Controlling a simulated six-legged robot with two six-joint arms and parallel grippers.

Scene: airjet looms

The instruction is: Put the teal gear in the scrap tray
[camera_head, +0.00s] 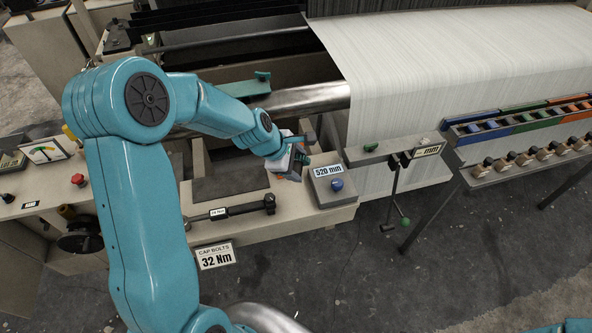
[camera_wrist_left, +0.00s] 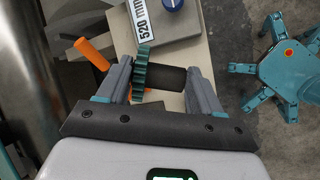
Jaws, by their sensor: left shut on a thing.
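The teal gear (camera_wrist_left: 142,72) is a toothed wheel on a dark cylindrical hub, seen between the jaws in the left wrist view. My left gripper (camera_wrist_left: 161,85) is shut on it, one finger at the gear side and the other at the hub's far end. In the head view my left gripper (camera_head: 297,172) is small and low over the machine ledge, beside the 520 mm block; the gear cannot be made out clearly there. I cannot pick out the scrap tray with certainty in either view. My right gripper is not in view.
The grey 520 mm block with a blue knob (camera_head: 329,188) is right of my left gripper. A torque wrench (camera_head: 234,210) lies on the ledge. A rack of coloured compartments (camera_head: 515,124) stands right. An orange rod (camera_wrist_left: 91,52) is near the left finger.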

